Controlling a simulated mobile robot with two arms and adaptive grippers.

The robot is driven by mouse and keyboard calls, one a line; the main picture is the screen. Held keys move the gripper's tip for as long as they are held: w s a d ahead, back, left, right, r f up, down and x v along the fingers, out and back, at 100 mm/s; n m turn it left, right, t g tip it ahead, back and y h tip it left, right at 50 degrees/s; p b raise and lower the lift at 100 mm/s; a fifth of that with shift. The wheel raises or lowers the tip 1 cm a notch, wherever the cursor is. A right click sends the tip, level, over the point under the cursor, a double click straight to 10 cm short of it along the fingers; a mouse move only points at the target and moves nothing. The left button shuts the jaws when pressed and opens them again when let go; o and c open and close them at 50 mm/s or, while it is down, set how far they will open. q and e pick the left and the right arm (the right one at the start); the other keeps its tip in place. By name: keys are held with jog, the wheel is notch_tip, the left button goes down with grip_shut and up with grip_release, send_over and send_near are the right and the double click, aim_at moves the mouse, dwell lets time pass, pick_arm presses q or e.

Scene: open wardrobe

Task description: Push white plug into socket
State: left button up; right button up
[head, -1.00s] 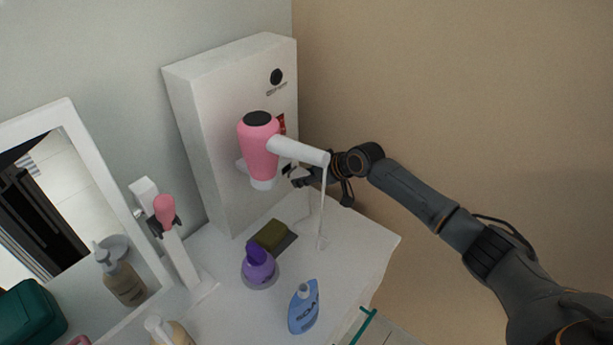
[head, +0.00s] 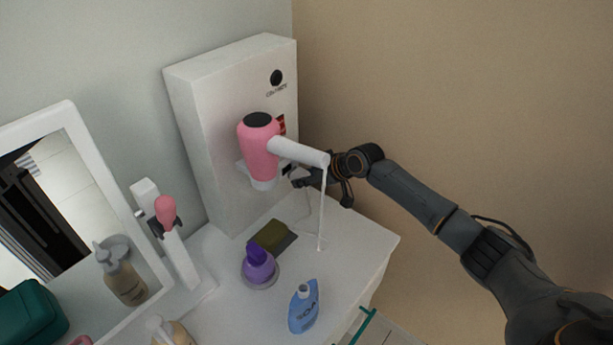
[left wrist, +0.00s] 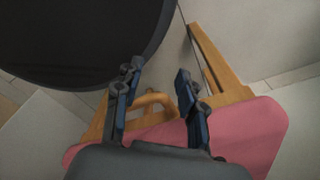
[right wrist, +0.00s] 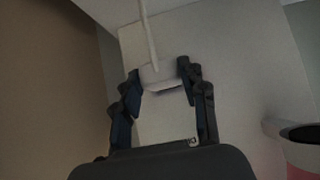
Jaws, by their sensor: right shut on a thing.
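The white plug (right wrist: 160,74), with its white cord (right wrist: 148,30) leading away, sits between the fingertips of my right gripper (right wrist: 160,80) in the right wrist view. The gripper is shut on it, in front of a white panel (right wrist: 245,60). A dark line runs along the plug's lower edge; I cannot tell whether the plug touches the socket, which I cannot make out. In the head view my right gripper (head: 298,178) is beside the white box (head: 215,110), behind the hair dryer's handle, and the plug is hidden. My left gripper (left wrist: 155,95) is open and empty.
A pink hair dryer (head: 260,148) hangs at the box. A pink chair seat (left wrist: 245,135) and round dark top (left wrist: 75,40) are near my left gripper.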

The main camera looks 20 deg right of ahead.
jog(key=shift+w+a+b, duration=0.3)
jog(key=shift+w+b, duration=0.1)
jog(key=shift+w, duration=0.15)
jog(key=shift+w+a+b, duration=0.3)
jog(key=shift+w+b, duration=0.05)
jog(key=shift+w, duration=0.2)
jog(key=o, duration=1.2)
jog(key=shift+o, duration=0.2)
jog(key=shift+s+r, duration=0.1)
jog(key=shift+r, duration=0.05)
jog(key=v, duration=1.1)
jog(key=shift+s+r, duration=0.25)
jog(key=shift+d, duration=0.15)
